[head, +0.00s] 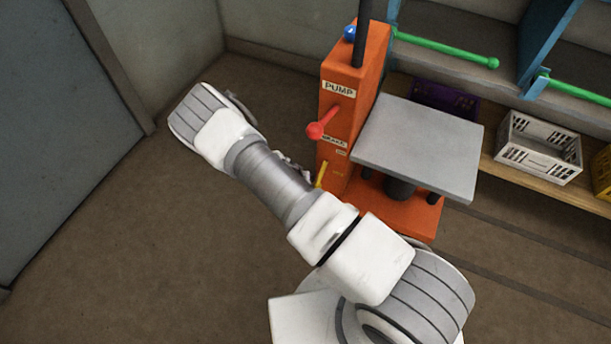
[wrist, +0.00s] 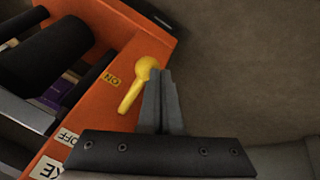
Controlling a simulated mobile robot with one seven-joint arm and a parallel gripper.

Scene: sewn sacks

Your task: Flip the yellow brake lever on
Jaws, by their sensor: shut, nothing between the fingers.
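The yellow brake lever (head: 321,174) is low on the front of the orange pump column (head: 349,110) in the head view. In the wrist view the lever (wrist: 133,87) slants, its round knob end at the upper right, on the side of the ON label (wrist: 111,79). The OFF label (wrist: 66,137) is at the lower left. My gripper (wrist: 160,76) is shut and empty, its fingertips right beside the knob; I cannot tell whether they touch it. In the head view my arm hides most of the gripper.
A red lever (head: 318,129) sticks out above the yellow one. A grey platform (head: 425,145) is right of the column. A white crate (head: 540,146) stands on a wooden shelf at the right. The floor (head: 130,240) at the left is clear.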

